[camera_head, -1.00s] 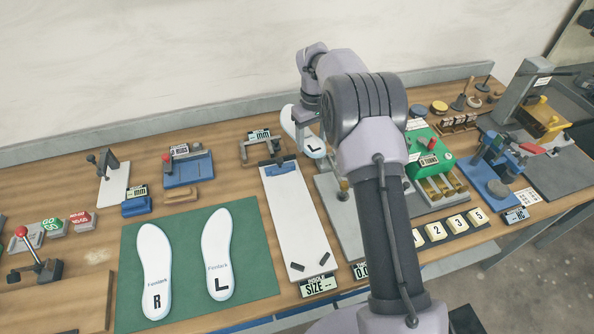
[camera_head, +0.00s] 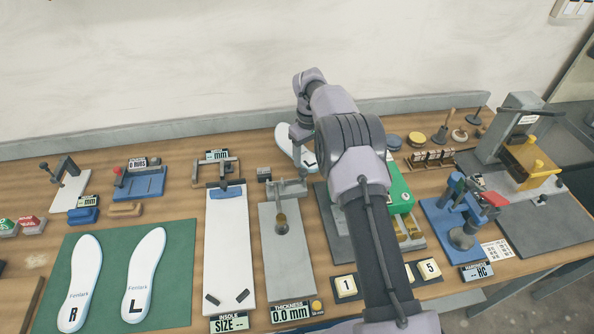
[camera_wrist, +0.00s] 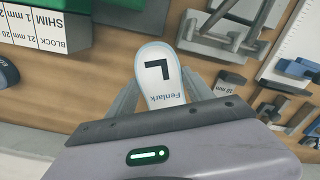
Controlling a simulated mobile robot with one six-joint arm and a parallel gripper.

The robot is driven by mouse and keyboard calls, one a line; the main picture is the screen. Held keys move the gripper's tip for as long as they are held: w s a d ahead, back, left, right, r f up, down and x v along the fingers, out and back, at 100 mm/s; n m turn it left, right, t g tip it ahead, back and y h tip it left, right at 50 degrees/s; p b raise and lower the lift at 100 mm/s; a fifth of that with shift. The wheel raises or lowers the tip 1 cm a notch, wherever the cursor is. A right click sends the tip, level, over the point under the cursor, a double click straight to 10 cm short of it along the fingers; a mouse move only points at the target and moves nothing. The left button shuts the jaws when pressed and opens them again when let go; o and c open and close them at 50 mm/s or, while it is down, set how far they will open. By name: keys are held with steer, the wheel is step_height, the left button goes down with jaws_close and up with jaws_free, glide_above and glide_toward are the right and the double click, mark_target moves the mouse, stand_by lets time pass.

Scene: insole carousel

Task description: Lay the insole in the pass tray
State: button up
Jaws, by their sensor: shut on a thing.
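My gripper (camera_wrist: 163,92) is shut on a white insole (camera_wrist: 159,62) marked with a black "L"; its outer end shows past the fingers in the wrist view. In the head view this insole (camera_head: 285,143) shows beside my arm near the back of the bench, and the arm hides part of it and the fingers. Whether it is clear of the bench top is hard to tell. Two more white insoles, marked R (camera_head: 85,280) and L (camera_head: 147,265), lie side by side on a green mat (camera_head: 185,285). I cannot make out a pass tray.
A white sizing board (camera_head: 229,260) and a grey thickness gauge (camera_head: 283,270) stand right of the mat. A green device (camera_head: 400,195), numbered blocks (camera_head: 346,286) and a blue hardness tester (camera_head: 455,225) crowd the right. A low ledge (camera_head: 200,138) runs along the back.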

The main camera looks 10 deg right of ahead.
mark_target(308, 160)
step_height(308, 160, down, 5)
steer(key=shift+b, duration=0.65)
steer(key=shift+d+r, duration=0.1)
steer(key=shift+r, duration=0.05)
steer(key=o, duration=1.3)
steer(key=shift+o, duration=0.2)
